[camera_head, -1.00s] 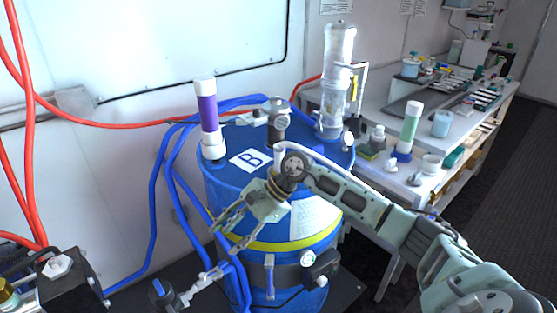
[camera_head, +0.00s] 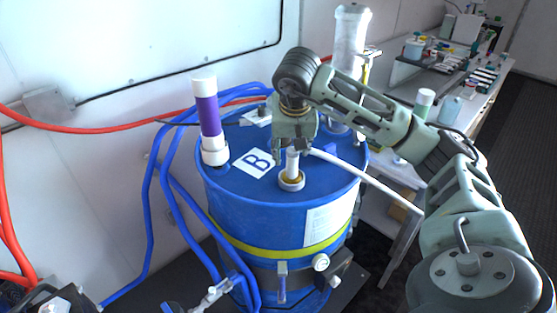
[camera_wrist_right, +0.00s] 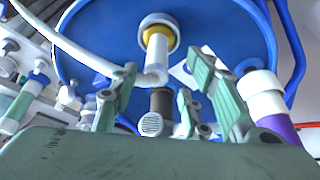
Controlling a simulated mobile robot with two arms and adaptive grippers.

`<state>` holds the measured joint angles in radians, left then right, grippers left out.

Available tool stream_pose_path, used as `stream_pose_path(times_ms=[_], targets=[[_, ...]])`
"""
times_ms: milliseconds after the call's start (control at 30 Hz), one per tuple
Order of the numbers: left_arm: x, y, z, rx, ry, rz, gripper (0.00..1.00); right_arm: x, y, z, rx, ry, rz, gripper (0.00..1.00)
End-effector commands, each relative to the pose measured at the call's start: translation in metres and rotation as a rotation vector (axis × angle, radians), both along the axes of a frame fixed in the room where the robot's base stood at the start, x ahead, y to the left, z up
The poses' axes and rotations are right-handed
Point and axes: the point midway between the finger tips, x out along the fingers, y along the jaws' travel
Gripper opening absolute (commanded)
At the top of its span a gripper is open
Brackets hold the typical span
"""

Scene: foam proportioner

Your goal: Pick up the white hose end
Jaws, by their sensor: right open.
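The white hose end (camera_head: 292,161) stands upright in a ringed port on top of the blue drum (camera_head: 240,200). Its white hose (camera_head: 370,178) runs off to the right behind my right arm. My right gripper (camera_head: 292,150) points down over the drum top at the upper part of the hose end, partly hiding it. In the right wrist view, the hose end (camera_wrist_right: 158,45) with its elbow lies between the open fingers of my right gripper (camera_wrist_right: 162,66), with gaps at both sides. Contact cannot be told.
A purple and white cylinder (camera_head: 207,115) stands on the drum's left side. A clear cylinder (camera_head: 350,40) rises behind my right arm. Blue hoses (camera_head: 165,160) hang left of the drum. A bench (camera_head: 440,80) with bottles is at the back right.

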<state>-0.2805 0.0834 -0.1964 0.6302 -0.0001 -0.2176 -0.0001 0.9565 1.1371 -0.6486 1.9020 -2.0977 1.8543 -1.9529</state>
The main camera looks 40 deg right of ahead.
Motion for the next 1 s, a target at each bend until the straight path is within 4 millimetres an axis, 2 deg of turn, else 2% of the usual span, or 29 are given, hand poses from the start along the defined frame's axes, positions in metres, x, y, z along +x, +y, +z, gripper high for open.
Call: stream_pose_path(times_ms=[167,400,500,700,900,1000], targets=[[-0.006,-0.002,0.003,-0.001,0.008,0.000,0.00,0.002,-0.004,-0.012,-0.003,0.005,-0.001,0.43],[-0.037,-0.004,0.010,-0.002,0.054,-0.004,0.00,0.008,-0.013,-0.034,-0.002,0.004,-0.003,0.43],[-0.042,-0.004,0.017,-0.003,0.060,-0.004,0.00,0.009,-0.018,-0.046,-0.001,0.006,-0.002,0.43],[-0.031,-0.005,0.022,-0.004,0.044,-0.005,0.00,0.017,-0.024,-0.069,0.000,0.002,-0.002,0.43],[-0.010,-0.006,0.023,-0.007,0.013,-0.003,0.00,0.018,-0.025,-0.072,-0.002,-0.001,-0.001,0.43],[-0.010,-0.005,0.023,-0.006,0.013,-0.002,0.00,0.018,-0.024,-0.072,-0.001,0.000,0.000,0.40]])
